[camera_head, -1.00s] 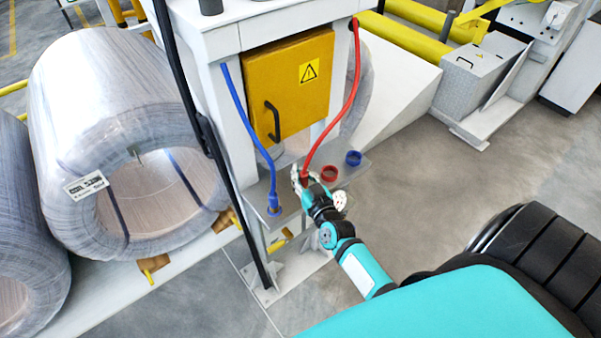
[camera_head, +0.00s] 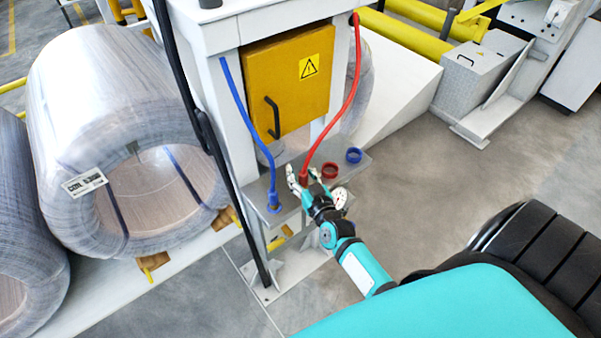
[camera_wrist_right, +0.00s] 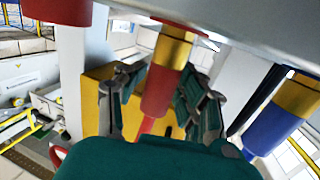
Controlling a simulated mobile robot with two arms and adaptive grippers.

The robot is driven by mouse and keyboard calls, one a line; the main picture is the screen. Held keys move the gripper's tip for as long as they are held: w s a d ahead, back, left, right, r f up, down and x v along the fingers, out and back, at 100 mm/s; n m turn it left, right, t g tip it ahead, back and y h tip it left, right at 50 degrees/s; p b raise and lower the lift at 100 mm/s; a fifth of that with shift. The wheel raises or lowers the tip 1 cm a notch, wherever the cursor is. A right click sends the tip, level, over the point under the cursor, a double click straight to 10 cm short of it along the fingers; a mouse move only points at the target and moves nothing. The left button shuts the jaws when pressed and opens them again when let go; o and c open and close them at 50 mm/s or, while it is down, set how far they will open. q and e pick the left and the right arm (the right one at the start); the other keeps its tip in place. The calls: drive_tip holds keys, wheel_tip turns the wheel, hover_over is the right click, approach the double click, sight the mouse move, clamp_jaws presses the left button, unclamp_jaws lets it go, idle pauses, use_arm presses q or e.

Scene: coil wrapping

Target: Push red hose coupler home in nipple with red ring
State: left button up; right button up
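The red hose coupler (camera_head: 304,177) stands upright at the shelf, at the lower end of the red hose (camera_head: 345,108). In the right wrist view, which is upside down, the red coupler (camera_wrist_right: 158,88) meets a brass-coloured part (camera_wrist_right: 172,51) with a thin red band (camera_wrist_right: 179,26) beside the shelf. How deeply they are seated I cannot tell. My right gripper (camera_head: 304,174) is open, its fingers spread on either side of the coupler. In the right wrist view, gaps show between the fingers (camera_wrist_right: 160,104) and the coupler. My left gripper is out of view.
A blue coupler (camera_head: 274,201) with a blue hose (camera_head: 245,122) stands at the left on the same shelf (camera_head: 262,188). A red ring-shaped piece (camera_head: 329,171) and a blue one (camera_head: 354,156) sit to the right. A yellow cabinet (camera_head: 290,85) is behind; a wrapped coil (camera_head: 100,90) is left.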

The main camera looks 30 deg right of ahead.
drive_tip(key=shift+s, duration=0.1)
drive_tip(key=s+a+r, duration=0.1)
drive_tip(key=s+a, duration=0.1)
drive_tip(key=s, duration=0.9)
drive_tip(key=shift+s, duration=0.35)
